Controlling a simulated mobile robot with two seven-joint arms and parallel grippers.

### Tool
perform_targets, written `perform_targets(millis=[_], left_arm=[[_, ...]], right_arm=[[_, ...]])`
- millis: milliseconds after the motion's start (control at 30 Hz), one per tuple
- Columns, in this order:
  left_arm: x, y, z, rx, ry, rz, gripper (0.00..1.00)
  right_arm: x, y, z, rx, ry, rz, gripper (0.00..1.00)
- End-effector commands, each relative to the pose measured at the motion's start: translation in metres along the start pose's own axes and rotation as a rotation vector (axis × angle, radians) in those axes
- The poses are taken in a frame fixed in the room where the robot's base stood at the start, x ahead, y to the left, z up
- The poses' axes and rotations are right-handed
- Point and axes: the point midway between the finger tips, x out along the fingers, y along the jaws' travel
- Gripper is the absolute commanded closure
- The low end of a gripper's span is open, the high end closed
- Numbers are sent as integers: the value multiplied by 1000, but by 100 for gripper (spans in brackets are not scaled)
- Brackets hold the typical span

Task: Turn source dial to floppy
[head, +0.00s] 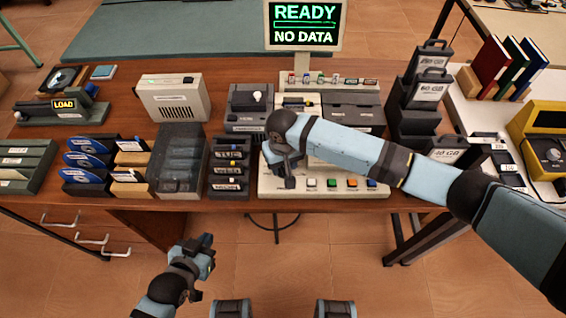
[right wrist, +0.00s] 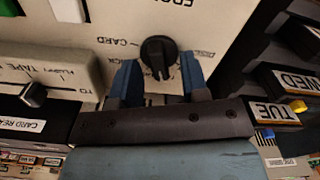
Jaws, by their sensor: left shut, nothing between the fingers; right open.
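The source dial (right wrist: 158,56) is a round black knob with a raised ridge on a cream panel, its ridge pointing down in the right wrist view. The word CARD is printed to its left; other labels around it are too small or turned to read. My right gripper (right wrist: 159,68) is open, one blue-grey finger on each side of the dial's lower part; contact is unclear. In the head view my right gripper (head: 287,180) is over the left part of the cream console (head: 340,172) and hides the dial. My left gripper (head: 205,252) is shut and empty, in front of the desk.
A monitor (head: 304,24) reads READY, NO DATA. Black racks (head: 229,178) stand left of the console and black cartridges (head: 428,90) right of it. A slider (right wrist: 33,94) lies left of the gripper in the wrist view. Coloured buttons (head: 352,183) line the console's front.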

Motion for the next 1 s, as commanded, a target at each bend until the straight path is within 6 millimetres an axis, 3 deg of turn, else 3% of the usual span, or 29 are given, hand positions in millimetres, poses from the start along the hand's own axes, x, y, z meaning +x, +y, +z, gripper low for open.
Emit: perform_targets(millis=[67, 100, 267, 667, 1000], left_arm=[[0, 0, 0, 0, 0, 0, 100], [0, 0, 0, 0, 0, 0, 100], [0, 0, 0, 0, 0, 0, 100], [-4, 0, -6, -1, 0, 0, 100], [-17, 1, -27, -1, 1, 0, 100]], right_arm=[[0, 0, 0, 0, 0, 0, 58], [0, 0, 0, 0, 0, 0, 63], [0, 0, 0, 0, 0, 0, 100], [-2, 0, 0, -52, -1, 0, 100], [-4, -2, 1, -284, -2, -1, 100]])
